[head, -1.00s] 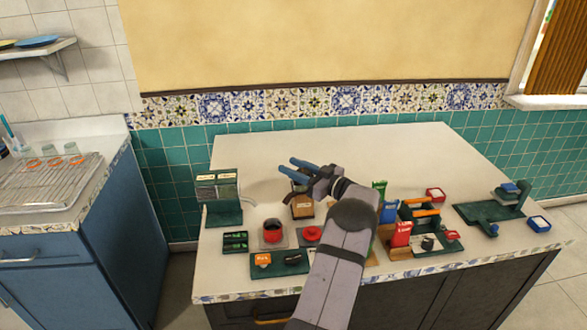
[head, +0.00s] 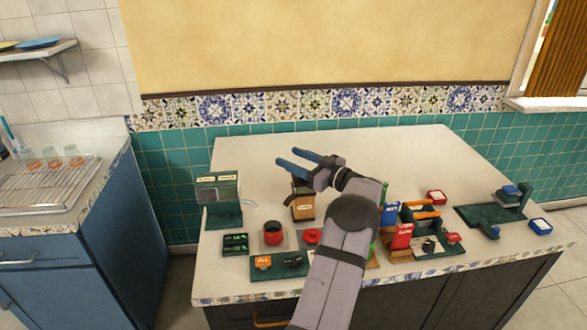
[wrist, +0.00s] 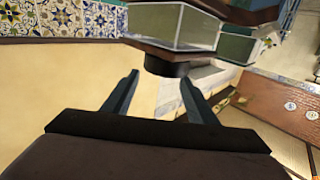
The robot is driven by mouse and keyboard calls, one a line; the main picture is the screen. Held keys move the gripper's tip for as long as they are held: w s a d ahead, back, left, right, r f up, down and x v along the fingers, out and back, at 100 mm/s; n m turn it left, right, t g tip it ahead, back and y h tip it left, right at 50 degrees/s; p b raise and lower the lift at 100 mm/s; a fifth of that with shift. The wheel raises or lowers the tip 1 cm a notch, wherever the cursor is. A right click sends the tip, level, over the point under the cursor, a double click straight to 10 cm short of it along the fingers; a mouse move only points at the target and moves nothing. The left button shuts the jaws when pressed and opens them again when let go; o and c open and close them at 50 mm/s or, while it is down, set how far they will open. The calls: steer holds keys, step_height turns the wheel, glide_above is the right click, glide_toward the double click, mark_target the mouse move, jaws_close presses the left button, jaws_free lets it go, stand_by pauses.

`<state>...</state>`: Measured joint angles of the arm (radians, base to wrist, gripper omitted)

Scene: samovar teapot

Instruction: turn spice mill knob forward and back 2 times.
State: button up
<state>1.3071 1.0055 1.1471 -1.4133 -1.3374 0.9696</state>
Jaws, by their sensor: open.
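A brown boxy unit (head: 302,208) with a cream label stands on the counter just below my gripper in the head view. It looks like the spice mill, and its top is partly hidden by my gripper. In the wrist view, which is upside down, a body with clear facets and brown edges (wrist: 172,24) fills the top. A dark round knob (wrist: 167,66) sticks out from it between and beyond my fingertips. My gripper (head: 288,158) is open and empty, pointing left. Its two fingers also show in the wrist view (wrist: 159,80), apart from the knob.
A green stand (head: 222,212) with labelled boxes is to the left. Red and blue packets and a tool holder crowd the right of my arm. The back of the counter (head: 400,145) is clear.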

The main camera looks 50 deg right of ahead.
mark_target(297, 184)
step_height(297, 184, up, 6)
steer(key=shift+r+b, duration=0.2)
steer(key=shift+b, duration=0.1)
steer(key=shift+w, duration=0.1)
steer(key=w+r+m+t+h, duration=0.4)
steer(key=w+r+m+h, duration=0.15)
steer(key=r+h, duration=0.4)
steer(key=s+a+f+m+g+h, duration=0.1)
steer(key=s+f+m+g+h, duration=0.1)
steer(key=f+g, duration=0.4)
steer(key=s+a+f+m+g+h, duration=0.1)
steer(key=s+f+m+g+h, duration=0.2)
steer(key=f+m+g, duration=0.3)
steer(key=s+a+f+m+g+h+b, duration=0.1)
steer(key=s+f+m+g+h, duration=0.2)
steer(key=f+g, duration=0.4)
steer(key=shift+s+a+f+m+g, duration=0.2)
steer(key=shift+s+m+g, duration=0.2)
steer(key=shift+g, duration=0.45)
steer(key=shift+s+a+f+m+g, duration=0.15)
steer(key=shift+s+m+g, duration=0.2)
steer(key=shift+g, duration=0.5)
steer(key=shift+d+p, duration=0.9)
steer(key=shift+d, duration=2.9)
